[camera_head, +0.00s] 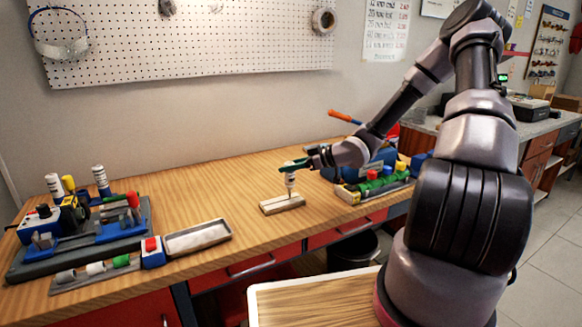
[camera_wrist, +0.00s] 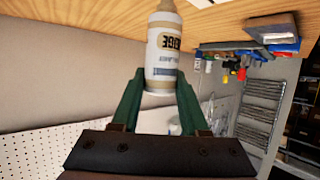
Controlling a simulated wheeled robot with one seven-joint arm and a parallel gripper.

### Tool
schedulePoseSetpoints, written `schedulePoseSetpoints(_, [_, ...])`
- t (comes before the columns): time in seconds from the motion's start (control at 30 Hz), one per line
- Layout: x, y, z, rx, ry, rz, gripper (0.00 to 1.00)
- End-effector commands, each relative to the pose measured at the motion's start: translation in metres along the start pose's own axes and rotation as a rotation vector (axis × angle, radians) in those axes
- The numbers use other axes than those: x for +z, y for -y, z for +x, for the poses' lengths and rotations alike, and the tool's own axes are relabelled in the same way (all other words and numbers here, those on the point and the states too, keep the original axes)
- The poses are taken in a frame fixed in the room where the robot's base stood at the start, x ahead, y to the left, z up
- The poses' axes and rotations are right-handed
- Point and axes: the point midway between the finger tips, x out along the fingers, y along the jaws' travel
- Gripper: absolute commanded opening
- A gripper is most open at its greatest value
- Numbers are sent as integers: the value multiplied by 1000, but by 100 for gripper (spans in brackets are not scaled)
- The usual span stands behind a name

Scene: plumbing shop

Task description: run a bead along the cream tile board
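The cream tile board (camera_head: 282,205) lies flat on the wooden workbench, near its front edge, in the head view. My gripper (camera_head: 293,164) is above it, its green fingers shut on a small white bottle (camera_head: 291,181) with a tan lower part. The bottle is upright, its lower end at or just above the board; I cannot tell if it touches. In the wrist view the bottle (camera_wrist: 163,50) sits between the fingertips (camera_wrist: 160,80), with its printed label showing. I cannot make out any bead on the board.
A grey metal tray (camera_head: 198,238) and a tool rack (camera_head: 85,235) with bottles stand at left. A rack of coloured parts (camera_head: 375,184) and a blue case (camera_head: 375,160) are close at right. Bare bench (camera_head: 235,180) lies between.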

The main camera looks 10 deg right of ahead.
Motion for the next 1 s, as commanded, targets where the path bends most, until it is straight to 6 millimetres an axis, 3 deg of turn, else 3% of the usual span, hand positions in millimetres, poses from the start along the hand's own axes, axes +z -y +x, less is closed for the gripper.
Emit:
schedulePoseSetpoints(0.03, [0,0,0,0,0,0,29])
schedulePoseSetpoints(0.07, [0,0,0,0,0,0,17])
schedulePoseSetpoints(0.1, [0,0,0,0,0,0,13])
schedulePoseSetpoints(1.0, [-5,14,11,0,-1,-1,13])
